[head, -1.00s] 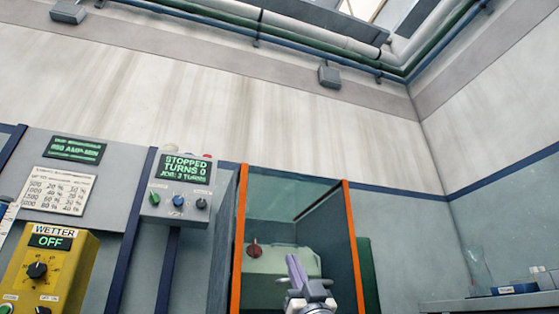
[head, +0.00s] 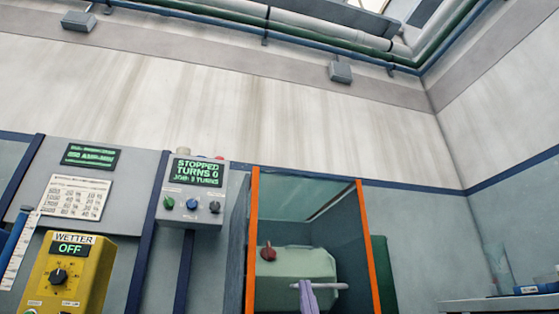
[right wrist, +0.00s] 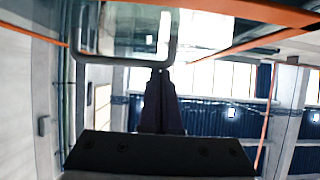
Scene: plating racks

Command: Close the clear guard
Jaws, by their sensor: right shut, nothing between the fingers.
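The clear guard shows in the head view as a greenish see-through pane (head: 290,200) at the top of a booth with two upright orange edges (head: 252,240). A pale green machine body with a red knob (head: 268,252) shows inside. My right gripper (head: 305,286) is at the bottom of the booth opening, its lilac fingers shut and empty, beside a thin pale horizontal bar (head: 332,286). In the right wrist view the shut fingers (right wrist: 161,72) point at a rounded grey handle loop (right wrist: 78,57) under orange edges. I cannot tell whether they touch it. My left gripper is out of view.
Left of the booth is a grey control box (head: 190,192) reading STOPPED, TURNS 0. A yellow WETTER box (head: 68,285) reading OFF stands lower left. A shelf (head: 480,306) with glassware is at the far right.

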